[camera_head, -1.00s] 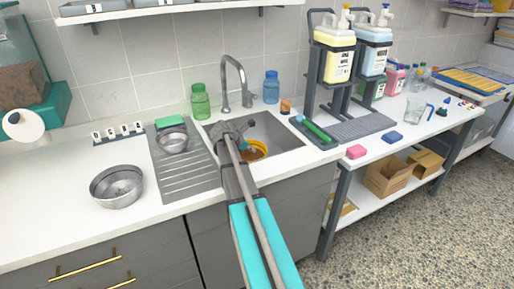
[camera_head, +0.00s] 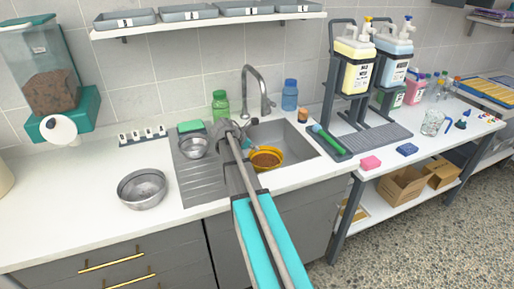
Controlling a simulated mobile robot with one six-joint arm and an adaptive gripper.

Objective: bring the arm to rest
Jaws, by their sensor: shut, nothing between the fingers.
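My arm reaches forward from the bottom of the head view, its teal and grey links slanting up to the left toward the sink. My gripper (camera_head: 245,132) is at the far end, over the left edge of the sink (camera_head: 306,150), small and partly hidden by my own wrist. It looks shut with nothing held. A yellow bowl with brown contents (camera_head: 266,158) sits in the sink just right of my arm.
A steel bowl (camera_head: 142,188) stands on the left counter, another (camera_head: 194,146) on the drainboard (camera_head: 202,180). A green bottle (camera_head: 220,106), blue bottle (camera_head: 290,95) and faucet (camera_head: 262,90) stand behind the sink. A dispenser stand (camera_head: 332,85) is at right.

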